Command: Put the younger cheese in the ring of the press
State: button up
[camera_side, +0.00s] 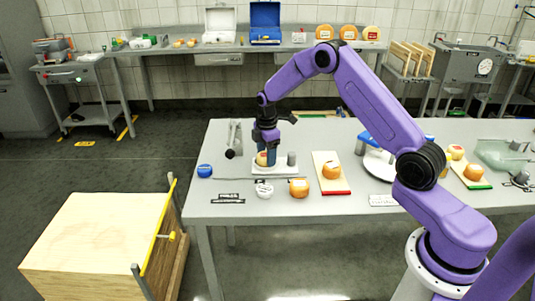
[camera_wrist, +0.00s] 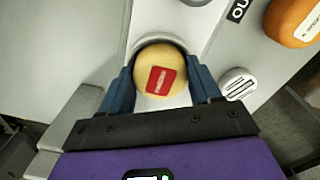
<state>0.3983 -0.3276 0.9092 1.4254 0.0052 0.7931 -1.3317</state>
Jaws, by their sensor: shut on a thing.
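My gripper (camera_side: 266,156) points down over the press and is shut on a pale yellow cheese. In the wrist view the cheese (camera_wrist: 160,58) sits between the two blue fingers, its red label facing up; the label's text is too small to read. The press has a pale base plate (camera_side: 285,172), a short grey cylinder (camera_side: 291,158) on its right and a lever (camera_side: 233,140) on its left. A pale curved edge (camera_wrist: 158,38) shows close around the far side of the cheese. I cannot tell whether the cheese is inside the ring or just above it.
An orange cheese (camera_side: 299,188) and a white round piece (camera_side: 264,190) stand in front of the press. A blue round piece (camera_side: 205,171) lies to the left. A red-edged board (camera_side: 343,188) with an orange cheese and a green-edged board (camera_side: 478,186) are to the right.

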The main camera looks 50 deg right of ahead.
jog(key=o, duration=1.1)
jog(key=shift+s+d+f, duration=0.3)
jog(key=shift+f, duration=0.35)
jog(key=shift+a+r, duration=0.1)
jog(key=shift+r, duration=0.3)
notch_tip(320, 180, up, 12)
jog(key=s+a+r, duration=0.4)
jog(key=s+a, duration=0.2)
jog(key=a, duration=0.4)
jog(key=s+a+r, duration=0.2)
jog(key=s+a, duration=0.5)
jog(key=s, duration=0.5)
jog(key=s+d+f+m, duration=0.1)
jog(key=s, duration=1)
jog(key=s+d, duration=0.2)
jog(key=s, duration=1)
jog(key=shift+s+f+m, duration=0.15)
jog(key=shift+f+m, duration=0.25)
